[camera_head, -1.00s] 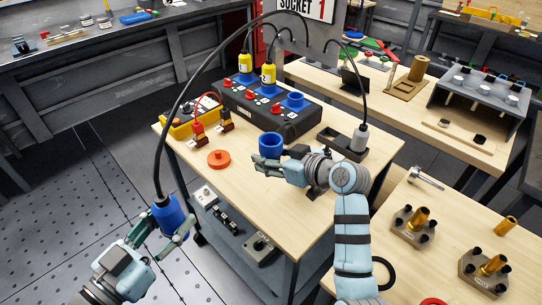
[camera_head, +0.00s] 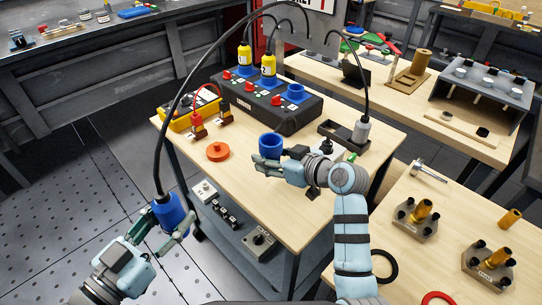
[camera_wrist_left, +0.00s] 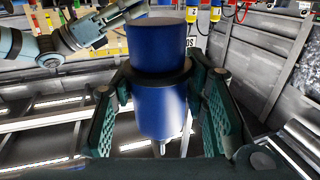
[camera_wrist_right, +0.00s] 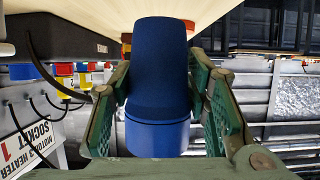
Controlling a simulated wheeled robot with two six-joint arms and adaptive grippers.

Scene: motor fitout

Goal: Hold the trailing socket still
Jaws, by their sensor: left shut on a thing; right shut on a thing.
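My left gripper (camera_head: 168,232) is shut on a blue connector (camera_head: 169,212) with a black cable rising from it, held over the floor left of the table. In the left wrist view this blue connector (camera_wrist_left: 160,105) sits between the fingers with a dark collar around it. My right gripper (camera_head: 268,165) is shut on a second blue connector (camera_head: 271,146), its ring-shaped mouth facing up, above the table top. The right wrist view shows this blue body (camera_wrist_right: 158,90) between the fingers. I cannot tell from the pictures which one is the trailing socket.
A black box (camera_head: 262,108) with yellow and blue connectors stands at the table's back. A yellow-black case (camera_head: 188,112), an orange disc (camera_head: 217,151) and a grey connector (camera_head: 361,131) share the table (camera_head: 235,190). Brass parts (camera_head: 421,212) stand on the right table. Cables arch overhead.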

